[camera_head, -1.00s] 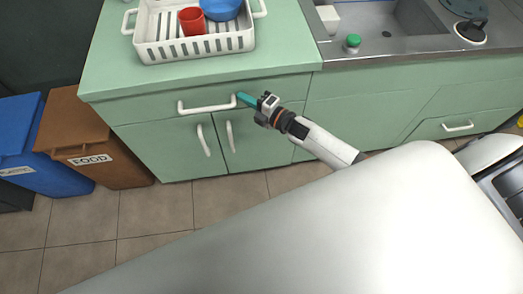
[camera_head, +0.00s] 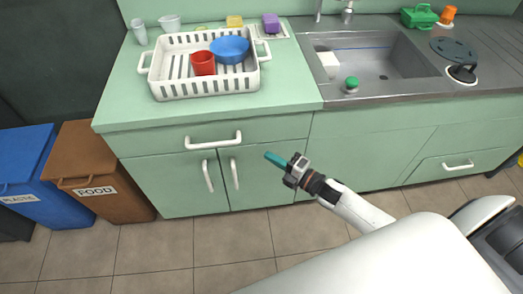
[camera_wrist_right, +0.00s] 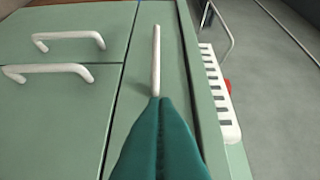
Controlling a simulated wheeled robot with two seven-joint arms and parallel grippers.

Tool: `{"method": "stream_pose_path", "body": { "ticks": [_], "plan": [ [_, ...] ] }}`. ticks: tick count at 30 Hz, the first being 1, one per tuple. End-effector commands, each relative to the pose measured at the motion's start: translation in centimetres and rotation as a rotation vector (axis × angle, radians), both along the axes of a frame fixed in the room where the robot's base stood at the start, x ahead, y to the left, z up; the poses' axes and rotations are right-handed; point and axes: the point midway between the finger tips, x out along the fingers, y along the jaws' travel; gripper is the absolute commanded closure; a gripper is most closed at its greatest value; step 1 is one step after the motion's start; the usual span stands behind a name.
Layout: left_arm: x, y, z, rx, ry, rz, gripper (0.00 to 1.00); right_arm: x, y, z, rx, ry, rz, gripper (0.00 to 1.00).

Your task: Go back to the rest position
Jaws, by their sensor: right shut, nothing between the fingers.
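My right gripper (camera_head: 268,155) has teal fingers and is shut and empty. It is in front of the green cabinet (camera_head: 270,178), to the right of and slightly below the white drawer handle (camera_head: 213,141), and apart from it. In the right wrist view the shut fingers (camera_wrist_right: 158,103) point at the cabinet front, and their tips overlap the near end of the drawer handle (camera_wrist_right: 156,58). The drawer looks closed. My left gripper is not in view.
A white dish rack (camera_head: 200,89) with a red cup (camera_head: 203,63) and a blue bowl (camera_head: 230,49) stands on the counter. A sink (camera_head: 390,60) is to its right. A brown food bin (camera_head: 90,165) and a blue plastic bin (camera_head: 25,170) stand at left. The tiled floor (camera_head: 150,255) is clear.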

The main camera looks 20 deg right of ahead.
Motion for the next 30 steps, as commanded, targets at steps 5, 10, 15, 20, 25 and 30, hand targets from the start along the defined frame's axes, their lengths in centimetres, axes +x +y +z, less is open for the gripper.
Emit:
{"method": "stream_pose_path", "body": {
  "ticks": [5, 10, 15, 20, 25, 30],
  "plan": [
    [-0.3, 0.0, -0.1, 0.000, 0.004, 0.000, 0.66, -1.6, -0.8, -0.1, 0.001, 0.000, 0.000, 1.00],
    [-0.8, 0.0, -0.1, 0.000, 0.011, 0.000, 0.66, -1.9, -1.0, 0.0, 0.000, -0.001, 0.000, 1.00],
    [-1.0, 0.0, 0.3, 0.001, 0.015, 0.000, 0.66, -2.0, -1.6, -1.5, 0.032, 0.063, -0.038, 1.00],
    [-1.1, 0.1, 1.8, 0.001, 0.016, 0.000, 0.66, -4.2, -4.0, -9.0, 0.184, 0.357, -0.226, 1.00],
    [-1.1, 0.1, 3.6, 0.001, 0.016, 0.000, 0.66, -11.4, -5.7, -19.6, 0.409, 0.763, -0.527, 1.00],
    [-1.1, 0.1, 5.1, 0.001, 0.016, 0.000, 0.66, -21.8, -4.9, -27.6, 0.594, 1.111, -0.840, 1.00]
  ]
}}
